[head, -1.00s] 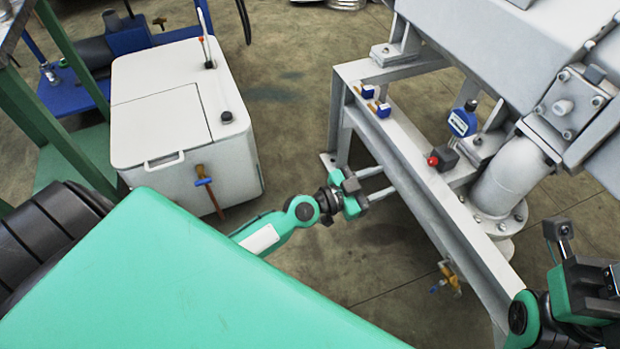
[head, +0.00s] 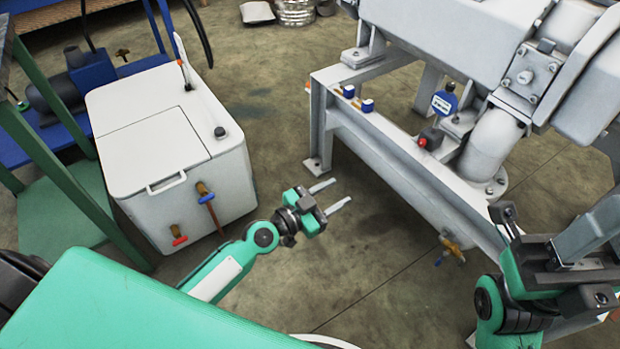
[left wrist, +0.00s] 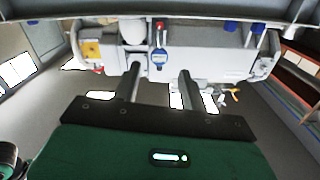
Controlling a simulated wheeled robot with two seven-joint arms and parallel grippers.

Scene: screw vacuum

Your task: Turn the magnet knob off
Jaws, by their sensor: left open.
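Which part is the magnet knob I cannot tell for sure. A red knob on a dark box (head: 428,140) sits on the grey machine frame, beside a round blue gauge (head: 444,102). Two small blue-and-white fittings (head: 358,98) sit further left on the frame's beam. The left wrist view shows the gauge (left wrist: 158,58), a red knob (left wrist: 159,26) and the blue fittings (left wrist: 231,26) beyond the fingers. My left gripper (head: 341,192) is open and empty, in front of the frame and apart from it. My right gripper (head: 575,262) is at the right edge; its jaws are unclear.
A brass valve (head: 452,248) hangs under the frame's beam (head: 410,170). The floor (head: 270,130) between cabinet and frame is clear.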

